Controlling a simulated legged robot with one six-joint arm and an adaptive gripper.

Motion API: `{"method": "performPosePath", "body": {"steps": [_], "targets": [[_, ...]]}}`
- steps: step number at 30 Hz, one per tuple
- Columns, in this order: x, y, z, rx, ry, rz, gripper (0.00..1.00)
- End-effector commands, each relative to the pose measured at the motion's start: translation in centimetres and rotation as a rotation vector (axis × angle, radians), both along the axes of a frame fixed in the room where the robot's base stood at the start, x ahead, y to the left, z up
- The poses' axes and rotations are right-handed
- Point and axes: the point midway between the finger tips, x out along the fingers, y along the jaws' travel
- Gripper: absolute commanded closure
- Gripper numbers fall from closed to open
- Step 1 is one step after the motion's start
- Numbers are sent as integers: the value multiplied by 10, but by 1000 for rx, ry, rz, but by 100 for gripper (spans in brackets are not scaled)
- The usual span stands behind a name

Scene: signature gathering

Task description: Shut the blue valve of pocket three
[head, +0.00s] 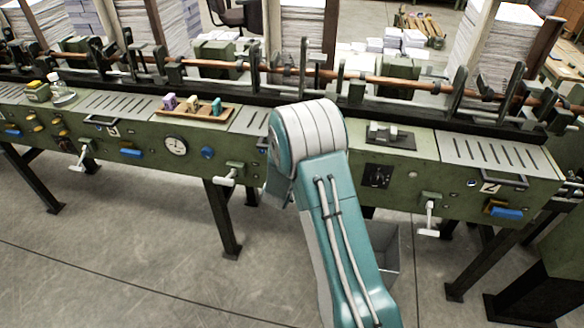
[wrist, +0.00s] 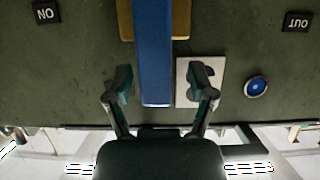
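In the wrist view a long blue valve handle (wrist: 153,55) runs down from the top edge, with brass-coloured parts on both sides of it. My gripper (wrist: 159,77) is open, with one finger on each side of the handle's lower end. I see gaps between the fingers and the handle; depth is hard to judge. A pale plate (wrist: 186,97) with a dark mark lies right of the handle. The right finger partly covers it, so I cannot read its number. In the head view my arm hides my gripper and this handle.
The green machine (head: 320,190) spans the head view. Other blue handles sit on its front, at the left-middle (head: 130,153) and right (head: 507,212). White-handled levers (head: 429,220) stick out. A round blue button (wrist: 255,87) is right of the plate. A grey bin (head: 388,245) stands below.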

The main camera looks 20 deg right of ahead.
Motion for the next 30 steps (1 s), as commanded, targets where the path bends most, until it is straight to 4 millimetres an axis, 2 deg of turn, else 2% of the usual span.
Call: {"method": "performPosePath", "body": {"steps": [8,21,25,30], "targets": [[-8,6,6,-1,-3,0,29],[-74,53,38,0,-1,3,29],[-85,61,43,0,0,1,29],[-90,64,45,-1,1,0,29]]}}
